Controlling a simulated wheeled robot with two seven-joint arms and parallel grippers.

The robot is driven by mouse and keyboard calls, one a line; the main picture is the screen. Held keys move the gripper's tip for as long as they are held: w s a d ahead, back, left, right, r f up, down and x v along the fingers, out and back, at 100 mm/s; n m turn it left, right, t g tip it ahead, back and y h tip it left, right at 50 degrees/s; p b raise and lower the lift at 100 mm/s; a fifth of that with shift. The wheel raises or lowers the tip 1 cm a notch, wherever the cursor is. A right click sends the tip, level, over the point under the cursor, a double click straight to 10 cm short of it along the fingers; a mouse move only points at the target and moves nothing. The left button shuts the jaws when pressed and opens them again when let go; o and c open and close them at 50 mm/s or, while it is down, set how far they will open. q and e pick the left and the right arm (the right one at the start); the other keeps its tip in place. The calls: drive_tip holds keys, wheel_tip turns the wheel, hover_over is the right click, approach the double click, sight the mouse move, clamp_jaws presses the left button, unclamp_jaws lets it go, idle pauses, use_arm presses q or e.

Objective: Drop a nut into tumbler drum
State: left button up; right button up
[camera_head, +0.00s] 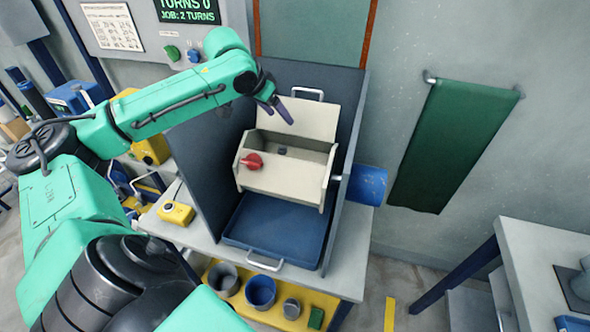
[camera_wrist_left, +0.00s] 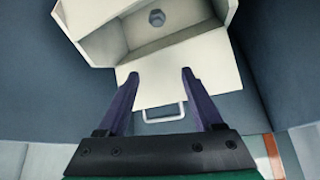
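My left gripper (camera_head: 282,112) is above the drum near the open lid. In the left wrist view my left gripper (camera_wrist_left: 160,73) has its purple fingers apart with nothing between them. My right gripper is not in view.
A blue tray (camera_head: 265,250) lies below the drum. The enclosure's side walls (camera_head: 348,165) flank the drum closely. A yellow box (camera_head: 176,213) sits on the bench at left. Several cups, including a blue one (camera_head: 260,292), stand on a lower yellow shelf.

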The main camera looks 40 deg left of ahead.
use_arm(q)
drive_tip(key=b+v, duration=0.3)
drive_tip(key=v, duration=1.1)
drive_tip(key=shift+r, duration=0.2)
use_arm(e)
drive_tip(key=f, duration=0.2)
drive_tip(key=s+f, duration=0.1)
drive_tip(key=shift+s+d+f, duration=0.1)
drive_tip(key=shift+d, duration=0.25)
